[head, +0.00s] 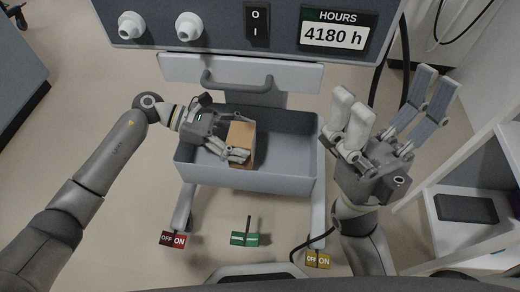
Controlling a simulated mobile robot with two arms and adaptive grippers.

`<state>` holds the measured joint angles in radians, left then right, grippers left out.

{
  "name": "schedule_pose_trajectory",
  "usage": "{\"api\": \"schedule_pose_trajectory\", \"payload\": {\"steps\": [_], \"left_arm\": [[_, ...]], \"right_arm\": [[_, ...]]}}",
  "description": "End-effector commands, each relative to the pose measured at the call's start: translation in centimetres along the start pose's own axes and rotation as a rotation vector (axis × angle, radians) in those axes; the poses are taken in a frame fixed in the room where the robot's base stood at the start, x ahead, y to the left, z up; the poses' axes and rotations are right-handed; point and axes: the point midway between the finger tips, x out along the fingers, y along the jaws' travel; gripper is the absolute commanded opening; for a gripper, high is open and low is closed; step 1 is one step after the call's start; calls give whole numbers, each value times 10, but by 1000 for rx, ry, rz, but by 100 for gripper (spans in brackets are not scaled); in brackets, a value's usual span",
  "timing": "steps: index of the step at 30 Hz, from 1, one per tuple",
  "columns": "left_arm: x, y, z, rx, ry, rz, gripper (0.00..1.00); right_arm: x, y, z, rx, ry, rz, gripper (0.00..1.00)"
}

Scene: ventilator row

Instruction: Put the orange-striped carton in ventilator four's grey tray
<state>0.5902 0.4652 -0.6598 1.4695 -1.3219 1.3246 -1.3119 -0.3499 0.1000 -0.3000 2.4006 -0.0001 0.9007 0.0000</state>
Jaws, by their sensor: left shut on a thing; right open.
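A brown carton (243,145) is inside the grey tray (285,183), a little left of its middle. I cannot make out an orange stripe on it. My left gripper (237,137) reaches into the tray from the left and is shut on the carton, with its fingers covering part of it. I cannot tell whether the carton touches the tray floor. My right gripper (385,100) is open and empty, raised to the right of the tray. The tray is on the ventilator (225,30); no ventilator number shows.
A handle (238,82) spans the panel behind the tray. Red (173,239), green (244,239) and yellow (318,260) floor-level pedals or tags sit in front. A white shelf (435,225) with a dark item (466,209) stands at right. The tray's right half is empty.

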Motion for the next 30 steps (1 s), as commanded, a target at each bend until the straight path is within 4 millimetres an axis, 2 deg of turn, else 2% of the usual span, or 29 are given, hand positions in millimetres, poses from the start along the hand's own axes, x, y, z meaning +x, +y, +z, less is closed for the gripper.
{"api": "schedule_pose_trajectory", "payload": {"steps": [7, 14, 25, 26, 30], "left_arm": [[19, 0, -2, 1, -1, -1, 40], [53, 0, -11, 0, -2, 0, 40], [57, 0, -14, 1, 0, 2, 40], [56, 0, -13, 1, 1, 2, 70], [56, 0, -13, 0, 1, 1, 88]], "right_arm": [[-4, 0, 1, 0, -1, 0, 88], [-15, 0, 3, 0, -1, 0, 88], [-18, 0, 5, 1, -5, 0, 88], [-16, 0, 5, 0, -3, -1, 88], [-13, 0, 4, 0, 6, -4, 88]]}}
